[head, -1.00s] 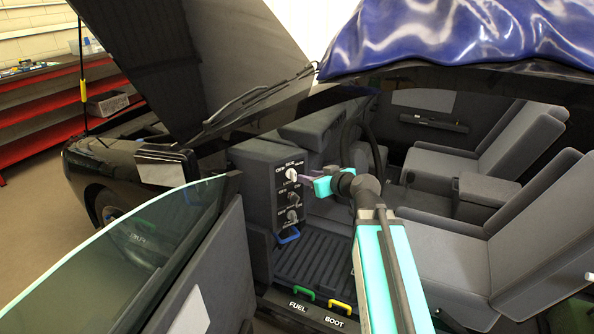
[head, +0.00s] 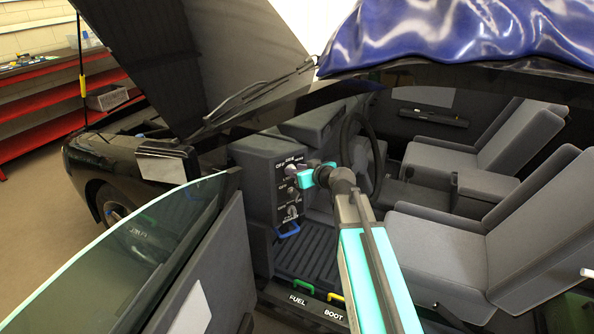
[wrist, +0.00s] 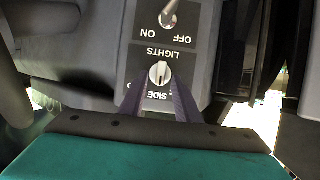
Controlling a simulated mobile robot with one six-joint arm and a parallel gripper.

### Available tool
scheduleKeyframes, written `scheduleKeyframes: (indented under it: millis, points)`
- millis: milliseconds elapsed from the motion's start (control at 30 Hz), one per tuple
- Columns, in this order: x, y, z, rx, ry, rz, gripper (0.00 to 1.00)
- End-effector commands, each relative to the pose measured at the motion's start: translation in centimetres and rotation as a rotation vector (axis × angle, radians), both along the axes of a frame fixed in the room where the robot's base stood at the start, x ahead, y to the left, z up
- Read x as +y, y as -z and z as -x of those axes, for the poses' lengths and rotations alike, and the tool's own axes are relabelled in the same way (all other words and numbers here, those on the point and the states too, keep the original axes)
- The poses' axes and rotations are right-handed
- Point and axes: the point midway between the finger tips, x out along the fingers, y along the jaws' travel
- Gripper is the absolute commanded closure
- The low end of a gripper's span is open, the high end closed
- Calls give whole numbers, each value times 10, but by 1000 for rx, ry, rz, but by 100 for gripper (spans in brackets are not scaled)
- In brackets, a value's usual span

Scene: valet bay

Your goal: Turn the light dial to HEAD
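The light dial (wrist: 159,73) is a small pale round knob on a dark panel, between the LIGHTS and SIDE labels, which appear upside down in the wrist view. Its grip bar looks roughly in line with SIDE; the HEAD label is not readable there. My gripper (wrist: 156,88) is open, with its two dark purple fingers on either side of the dial. I cannot tell whether they touch it. In the head view, my teal gripper (head: 306,177) is at the panel's upper right and partly covers the dial area.
The dark control panel (head: 265,184) also carries lower knobs (head: 292,212) and a blue handle (head: 289,231). A toggle (wrist: 168,15) marked OFF and ON is near the dial. The steering wheel (head: 355,150) stands close right of my gripper. The open door (head: 215,270) is left.

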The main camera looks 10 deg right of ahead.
Motion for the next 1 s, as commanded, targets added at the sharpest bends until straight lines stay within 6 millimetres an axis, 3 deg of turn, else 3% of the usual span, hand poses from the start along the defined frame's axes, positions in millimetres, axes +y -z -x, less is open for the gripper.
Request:
scheduleKeyframes:
  millis: [300, 467, 500, 1000]
  points:
    - [1, 0, -1, 0, 0, 0, 72]
    - [1, 0, -1, 0, -1, 0, 99]
    - [1, 0, -1, 0, -1, 0, 100]
    - [0, 2, -2, 23, -2, -59, 100]
